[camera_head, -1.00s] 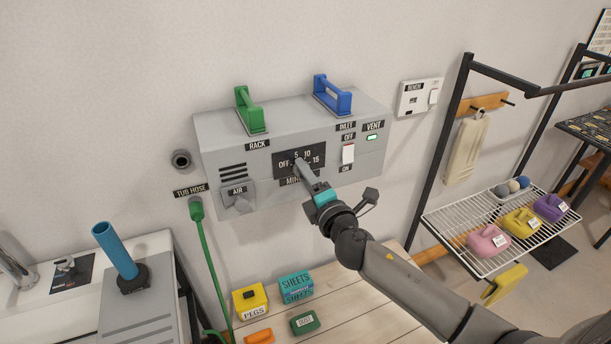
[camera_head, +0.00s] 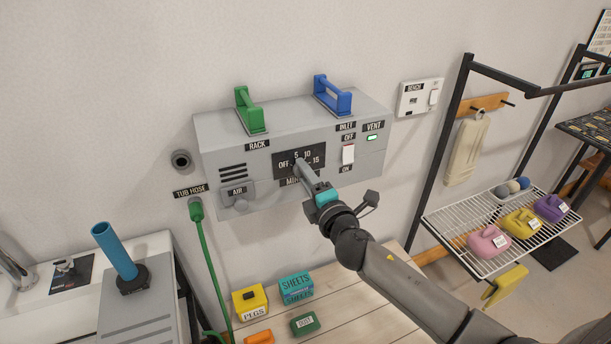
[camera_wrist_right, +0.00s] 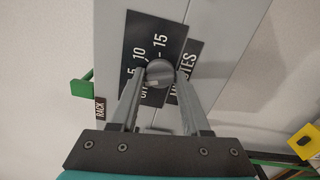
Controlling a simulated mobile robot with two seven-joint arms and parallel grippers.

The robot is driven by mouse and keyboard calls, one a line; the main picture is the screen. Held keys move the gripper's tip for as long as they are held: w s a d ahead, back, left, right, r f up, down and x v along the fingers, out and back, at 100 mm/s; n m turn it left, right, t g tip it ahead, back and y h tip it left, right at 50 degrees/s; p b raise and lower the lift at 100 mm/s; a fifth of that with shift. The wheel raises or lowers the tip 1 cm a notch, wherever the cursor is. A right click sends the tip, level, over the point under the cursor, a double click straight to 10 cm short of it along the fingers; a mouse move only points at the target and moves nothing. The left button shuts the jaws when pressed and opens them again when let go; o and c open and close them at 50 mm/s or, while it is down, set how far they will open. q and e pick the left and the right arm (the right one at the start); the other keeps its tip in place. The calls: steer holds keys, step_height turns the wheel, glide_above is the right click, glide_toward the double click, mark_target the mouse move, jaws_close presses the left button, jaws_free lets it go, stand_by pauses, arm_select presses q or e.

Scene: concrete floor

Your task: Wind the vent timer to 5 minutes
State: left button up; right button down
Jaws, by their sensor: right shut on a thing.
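The vent timer is a dark plate (camera_head: 285,160) marked OFF, 5, 10 and 15, on the front of a grey wall box. In the right wrist view its round grey knob (camera_wrist_right: 160,72) sits between my fingertips, with the plate (camera_wrist_right: 143,50) behind it. My right gripper (camera_head: 301,167) reaches up to the plate and is shut on the knob; its fingers also show in the right wrist view (camera_wrist_right: 160,82). The fingers hide part of the markings, and I cannot tell which number the knob points to. My left gripper is not in view.
The white inlet switch (camera_head: 348,154) and the lit green vent lamp (camera_head: 372,138) are right of the dial. The air knob (camera_head: 237,197) is at lower left. Green (camera_head: 249,110) and blue (camera_head: 332,97) handles stand on top. A table (camera_head: 345,312) with boxes lies below.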

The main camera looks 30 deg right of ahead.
stand_by(2.3)
stand_by(0.5)
steer(key=shift+c, duration=1.9)
jaws_free()
steer(key=shift+s, duration=0.1)
steer(key=s+b, duration=0.2)
steer(key=s, duration=1.3)
steer(key=shift+a, duration=0.45)
